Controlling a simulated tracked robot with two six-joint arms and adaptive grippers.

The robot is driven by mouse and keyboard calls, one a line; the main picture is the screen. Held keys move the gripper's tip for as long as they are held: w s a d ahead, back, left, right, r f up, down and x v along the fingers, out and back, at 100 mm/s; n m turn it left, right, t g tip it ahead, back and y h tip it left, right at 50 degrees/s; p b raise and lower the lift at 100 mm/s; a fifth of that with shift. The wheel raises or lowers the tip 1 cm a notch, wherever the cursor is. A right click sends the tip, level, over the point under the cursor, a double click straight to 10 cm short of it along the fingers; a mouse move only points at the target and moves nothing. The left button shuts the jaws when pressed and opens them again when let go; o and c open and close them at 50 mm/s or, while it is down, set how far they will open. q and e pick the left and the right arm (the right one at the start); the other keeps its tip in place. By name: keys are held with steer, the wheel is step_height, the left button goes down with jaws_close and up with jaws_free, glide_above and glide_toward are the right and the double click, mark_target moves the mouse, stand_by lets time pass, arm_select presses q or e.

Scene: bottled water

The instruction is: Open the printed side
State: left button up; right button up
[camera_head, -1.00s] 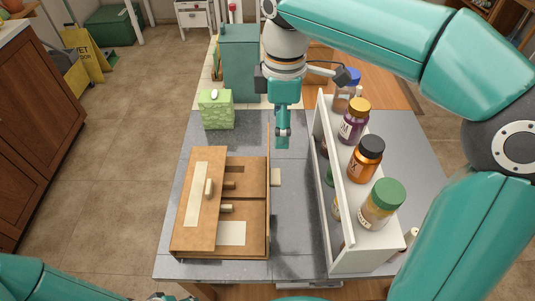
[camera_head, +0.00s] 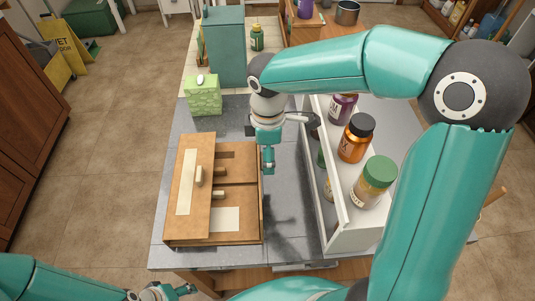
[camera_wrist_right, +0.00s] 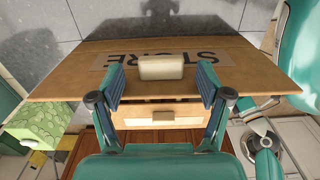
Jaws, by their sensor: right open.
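A brown wooden box (camera_head: 190,225) stands on the grey tabletop in the head view. Its top shows pale blank labels and small knobs. In the right wrist view its side panel (camera_wrist_right: 235,62) bears upside-down print reading STORE (camera_wrist_right: 205,57), with a pale block handle (camera_wrist_right: 161,67) in front of the print. My right gripper (camera_head: 268,165) is at the box's right side; in the wrist view its open fingers (camera_wrist_right: 160,85) stand on either side of the handle, apart from it. My left gripper (camera_head: 165,293) is low at the bottom edge, away from the box, its fingers unclear.
A white rack (camera_head: 350,238) with several bottles stands right of the box, leaving a narrow grey gap. A green tissue box (camera_head: 203,98) and a teal cabinet (camera_head: 226,50) stand behind. A smaller knob (camera_wrist_right: 162,115) shows below the panel in the wrist view.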

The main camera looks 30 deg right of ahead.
steer(key=shift+f, duration=0.5)
jaws_close()
